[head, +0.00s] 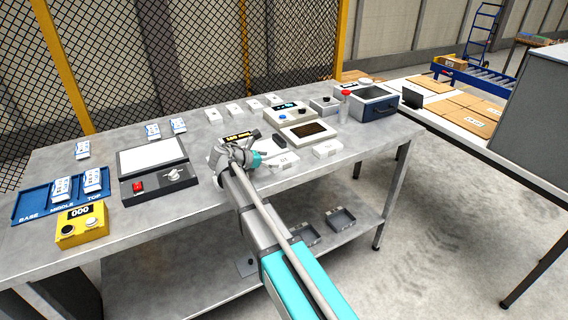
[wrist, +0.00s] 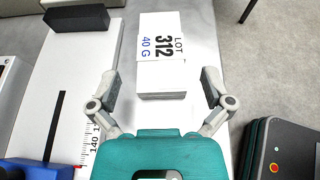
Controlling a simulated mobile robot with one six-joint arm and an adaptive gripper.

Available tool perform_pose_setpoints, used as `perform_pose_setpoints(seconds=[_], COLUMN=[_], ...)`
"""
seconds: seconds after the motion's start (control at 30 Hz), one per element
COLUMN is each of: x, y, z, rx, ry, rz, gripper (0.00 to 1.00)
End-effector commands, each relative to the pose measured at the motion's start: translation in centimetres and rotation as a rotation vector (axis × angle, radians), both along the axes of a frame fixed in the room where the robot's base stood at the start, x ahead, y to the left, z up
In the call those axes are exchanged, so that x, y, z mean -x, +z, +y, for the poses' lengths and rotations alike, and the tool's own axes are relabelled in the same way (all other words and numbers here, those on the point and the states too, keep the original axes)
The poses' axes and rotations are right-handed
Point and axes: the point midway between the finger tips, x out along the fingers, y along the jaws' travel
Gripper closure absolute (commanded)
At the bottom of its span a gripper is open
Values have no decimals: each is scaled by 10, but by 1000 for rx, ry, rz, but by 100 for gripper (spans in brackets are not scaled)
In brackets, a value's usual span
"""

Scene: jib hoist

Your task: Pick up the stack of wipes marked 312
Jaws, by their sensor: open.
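The stack of wipes marked 312 (wrist: 162,50) is a white block in the wrist view, with a printed label reading LOT 312, 40 G. It lies flat on the grey table, ahead of my gripper (wrist: 161,82). My gripper is open, its two fingers spread to the left and right of the stack's near end, with nothing between them visibly touched. In the head view my gripper (head: 240,155) is low over the table. White blocks show to its right there, but their print is too small to read.
A white gauge with a ruler (wrist: 90,100) and black end block (wrist: 75,18) lies left of the stack. The table edge and floor are to the right.

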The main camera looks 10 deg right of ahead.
Motion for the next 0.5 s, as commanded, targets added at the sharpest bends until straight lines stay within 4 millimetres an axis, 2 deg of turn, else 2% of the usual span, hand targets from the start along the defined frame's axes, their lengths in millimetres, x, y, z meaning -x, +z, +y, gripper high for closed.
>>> perform_pose_setpoints(seconds=[0.3, 0.5], x=[-11, -16], y=[-17, -22], z=[-26, -40], rx=[0, 0], ry=[-2, 0], rz=[0, -1], gripper=[0, 0])
